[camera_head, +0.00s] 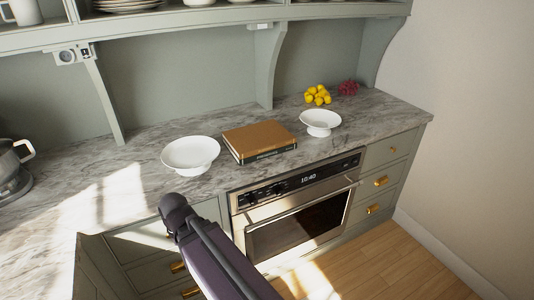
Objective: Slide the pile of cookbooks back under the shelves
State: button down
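The pile of cookbooks (260,141) lies flat on the grey marble counter, near its front edge above the oven. The top book has an orange-brown cover, with a darker book below it. The shelves (200,17) run along the wall above the back of the counter, held by curved brackets. The pile sits forward of the shelves, between two white dishes. Part of my arm, dark purple, reaches up from the bottom of the view to the left of the oven. My gripper cannot be made out in this view.
A white footed bowl (190,154) stands left of the books and a smaller white dish (320,121) stands right. Yellow fruit (318,95) and red fruit (348,87) lie at the back right. A shelf bracket (268,66) meets the counter behind the books. The oven (297,207) is below.

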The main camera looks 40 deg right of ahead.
aim_at(248, 145)
jog(key=u, duration=0.05)
jog(key=k, duration=0.95)
jog(key=z, duration=0.45)
jog(key=i, duration=1)
jog(key=z, duration=0.05)
